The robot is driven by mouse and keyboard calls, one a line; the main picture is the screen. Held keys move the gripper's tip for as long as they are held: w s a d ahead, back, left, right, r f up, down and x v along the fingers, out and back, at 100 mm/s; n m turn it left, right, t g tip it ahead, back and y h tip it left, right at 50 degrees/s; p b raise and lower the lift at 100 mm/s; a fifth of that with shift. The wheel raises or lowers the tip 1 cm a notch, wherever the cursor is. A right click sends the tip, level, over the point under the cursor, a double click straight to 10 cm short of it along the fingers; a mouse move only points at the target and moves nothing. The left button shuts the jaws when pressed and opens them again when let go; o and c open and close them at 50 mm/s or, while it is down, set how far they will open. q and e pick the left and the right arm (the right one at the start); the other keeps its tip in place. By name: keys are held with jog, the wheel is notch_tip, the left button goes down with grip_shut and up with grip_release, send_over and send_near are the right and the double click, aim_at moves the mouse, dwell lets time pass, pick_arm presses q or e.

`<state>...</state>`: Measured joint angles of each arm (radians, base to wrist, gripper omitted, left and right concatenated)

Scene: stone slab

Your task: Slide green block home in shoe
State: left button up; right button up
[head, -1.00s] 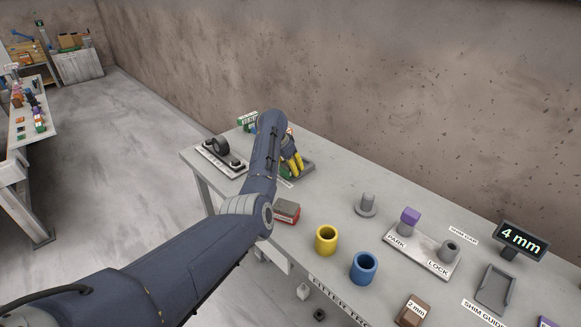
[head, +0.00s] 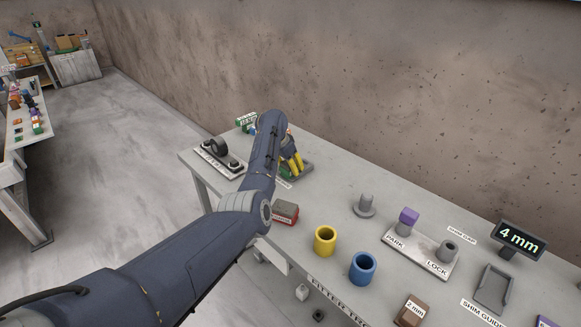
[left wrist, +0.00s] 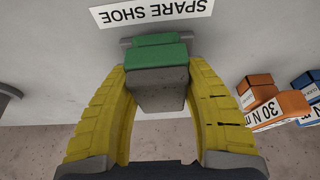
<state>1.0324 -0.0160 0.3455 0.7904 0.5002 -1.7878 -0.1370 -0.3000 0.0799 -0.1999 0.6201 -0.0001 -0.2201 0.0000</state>
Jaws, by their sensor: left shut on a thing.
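The green block (left wrist: 155,52) is between the yellow fingertips of my left gripper (left wrist: 157,74) in the left wrist view. It has a green top and a dark grey lower part facing the camera. The gripper is shut on it. A grey edge of the shoe shows just beyond the block, by the label SPARE SHOE (left wrist: 152,10). In the head view my left gripper (head: 291,166) is over the grey shoe (head: 307,170) at the table's far left part. My forearm hides most of the block there. I cannot tell how far the block sits in the shoe. My right gripper is not in view.
Orange and blue labelled blocks (left wrist: 262,105) lie right of the fingers in the left wrist view. A PARK/LOCK plate (head: 420,254) is further right.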

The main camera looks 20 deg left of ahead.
pick_arm(q)
jog(key=shift+w+d, duration=0.4)
jog(key=shift+w, duration=0.45)
dwell(0.3)
jog(key=shift+w+d, duration=0.2)
jog(key=shift+w, duration=0.1)
jog(key=shift+w+d, duration=0.25)
jog(key=shift+w, duration=0.35)
dwell(0.4)
jog(key=o, duration=1.4)
jog(key=shift+r, duration=0.1)
jog(key=shift+v, duration=6)
